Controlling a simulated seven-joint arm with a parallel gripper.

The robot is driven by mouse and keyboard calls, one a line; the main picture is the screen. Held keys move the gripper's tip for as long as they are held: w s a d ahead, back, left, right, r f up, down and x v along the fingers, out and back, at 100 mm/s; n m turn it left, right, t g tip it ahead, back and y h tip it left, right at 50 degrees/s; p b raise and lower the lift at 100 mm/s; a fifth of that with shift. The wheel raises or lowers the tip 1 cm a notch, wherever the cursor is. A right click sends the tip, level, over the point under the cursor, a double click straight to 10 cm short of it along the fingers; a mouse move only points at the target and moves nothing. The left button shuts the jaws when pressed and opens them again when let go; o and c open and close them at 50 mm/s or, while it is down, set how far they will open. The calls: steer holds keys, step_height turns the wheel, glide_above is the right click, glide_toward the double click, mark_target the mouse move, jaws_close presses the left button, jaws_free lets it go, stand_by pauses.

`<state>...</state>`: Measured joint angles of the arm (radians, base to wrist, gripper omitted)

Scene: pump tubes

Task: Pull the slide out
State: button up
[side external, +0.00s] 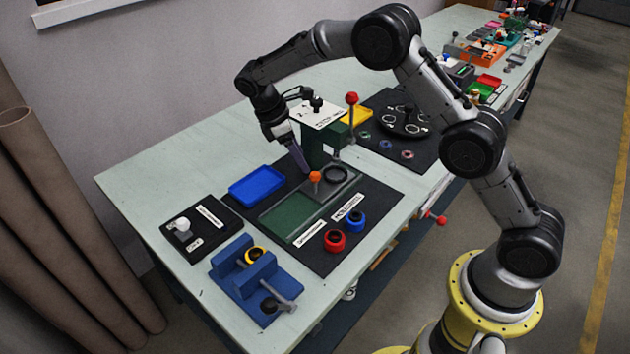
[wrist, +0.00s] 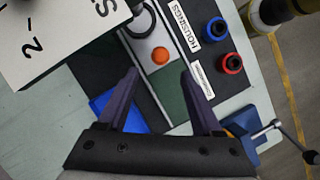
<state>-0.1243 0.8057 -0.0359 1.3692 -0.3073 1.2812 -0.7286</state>
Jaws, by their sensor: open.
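The slide (side external: 342,184) is a grey plate under the green press (side external: 318,148), with an orange knob (side external: 315,176) at its front and a dark ring beside the knob. In the wrist view the orange knob (wrist: 160,56) shows just beyond my fingertips, roughly centred between them. My gripper (wrist: 160,73) is open and empty, pointing down above the slide. In the side view my gripper (side external: 304,168) is just left of the knob and appears higher than it. A green track area (side external: 283,216) lies in front of the slide. The press head partly hides the slide's rear.
A blue tray (side external: 257,186) lies left of the press. Red (side external: 334,240) and blue (side external: 357,221) housings stand at the front right of the mat. A blue vise (side external: 256,280) stands at the near end. The press's white top plate (wrist: 60,35) is close to my gripper.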

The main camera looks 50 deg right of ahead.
mark_target(315, 181)
steer(key=x, duration=1)
steer(key=shift+f, duration=0.1)
jaws_close()
stand_by(1.1)
